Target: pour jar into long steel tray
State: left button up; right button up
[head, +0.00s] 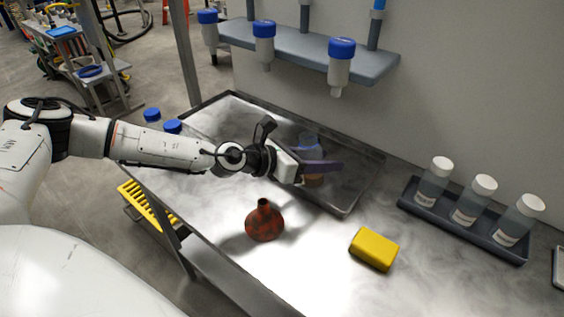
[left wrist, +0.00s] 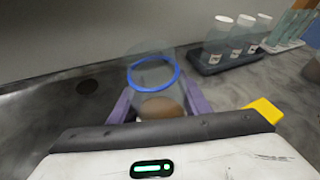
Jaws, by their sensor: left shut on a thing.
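The long steel tray (head: 235,122) lies on the bench top, running from the upper left to the middle. My left gripper (head: 322,168) is above its right-hand part, with purple fingers shut on a clear jar (head: 308,143). The jar also shows between the fingers in the left wrist view (left wrist: 153,72), with a blue ring and a brown mass low in it. The jar looks close to upright; its exact tilt is hard to tell. The fingers hide its middle. I see nothing falling from it. My right gripper is in neither view.
A red-brown flask (head: 265,222) and a yellow block (head: 374,249) stand in front of the tray. A dark rack (head: 465,226) with 3 white-capped bottles is at right. A grey shelf (head: 310,48) with blue-capped bottles overhangs the back. Free bench lies around the block.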

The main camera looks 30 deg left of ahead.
pick_arm(q)
jog(key=shift+a, duration=0.1)
jog(key=shift+n+h, duration=0.3)
jog(key=shift+n, duration=0.1)
jog(key=shift+r, duration=0.1)
jog(key=shift+a, duration=0.1)
jog(key=shift+n, duration=0.3)
jog(key=shift+w+a+h, duration=0.1)
jog(key=shift+a+h, duration=0.05)
jog(key=shift+h, duration=0.15)
